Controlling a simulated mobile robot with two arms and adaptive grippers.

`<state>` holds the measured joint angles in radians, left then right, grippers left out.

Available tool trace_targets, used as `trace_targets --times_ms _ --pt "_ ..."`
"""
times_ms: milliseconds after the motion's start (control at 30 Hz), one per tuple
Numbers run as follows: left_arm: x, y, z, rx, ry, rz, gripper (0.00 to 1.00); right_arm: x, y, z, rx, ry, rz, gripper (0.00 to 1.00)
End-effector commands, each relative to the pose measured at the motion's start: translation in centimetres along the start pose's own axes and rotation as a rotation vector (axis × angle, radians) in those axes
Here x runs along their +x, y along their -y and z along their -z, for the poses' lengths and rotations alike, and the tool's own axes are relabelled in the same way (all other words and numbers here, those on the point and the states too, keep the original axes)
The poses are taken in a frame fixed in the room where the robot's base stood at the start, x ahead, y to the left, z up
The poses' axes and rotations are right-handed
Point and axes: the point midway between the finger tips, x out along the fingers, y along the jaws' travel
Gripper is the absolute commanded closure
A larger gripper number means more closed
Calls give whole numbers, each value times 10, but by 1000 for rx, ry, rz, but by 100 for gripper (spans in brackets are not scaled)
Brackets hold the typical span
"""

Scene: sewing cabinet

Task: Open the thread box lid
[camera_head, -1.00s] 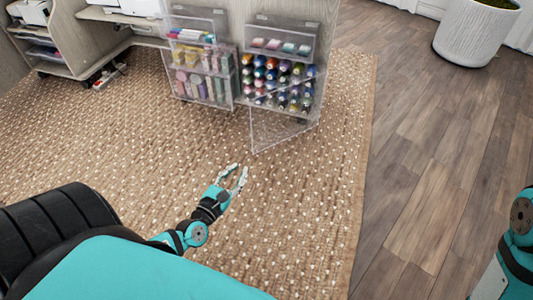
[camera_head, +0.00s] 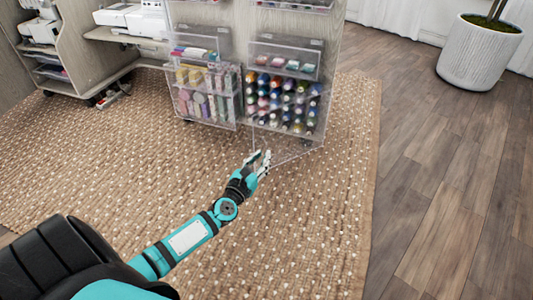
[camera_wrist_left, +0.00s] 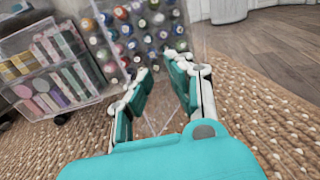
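The thread box (camera_head: 283,103) is a clear box full of colored spools on the cabinet's side, low above the rug. Its transparent lid (camera_head: 293,153) tilts out from the box front and hangs down partly open, its lower edge over the rug. My left gripper (camera_head: 264,162) is at the lid's lower left part. In the left wrist view my left gripper (camera_wrist_left: 162,68) has its two fingers apart, with the spools beyond them. Faint lines of the clear lid show around the fingers; I cannot tell whether they touch it. My right gripper is out of view.
A second clear box with colored packets (camera_head: 207,98) sits left of the thread box, with small bins (camera_head: 283,62) above. The woven rug (camera_head: 310,215) in front is clear. A white planter (camera_head: 480,52) stands far right on the wood floor.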

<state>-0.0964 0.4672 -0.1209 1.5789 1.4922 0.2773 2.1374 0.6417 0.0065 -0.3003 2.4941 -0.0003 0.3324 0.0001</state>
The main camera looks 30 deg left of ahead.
Motion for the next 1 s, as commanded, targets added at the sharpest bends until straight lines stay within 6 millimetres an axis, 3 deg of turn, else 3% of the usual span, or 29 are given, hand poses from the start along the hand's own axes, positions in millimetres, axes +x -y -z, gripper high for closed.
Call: trace_targets --times_ms 100,300,600,767,1000 --pt "20 0 1 0 2 -1 81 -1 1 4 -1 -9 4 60" --pt "37 0 1 1 -1 0 81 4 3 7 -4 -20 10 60" --pt "39 0 0 1 -1 0 81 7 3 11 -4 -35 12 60" --pt "39 0 0 1 -1 0 100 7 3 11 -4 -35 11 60" --pt "39 0 0 1 -1 0 100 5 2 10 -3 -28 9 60"
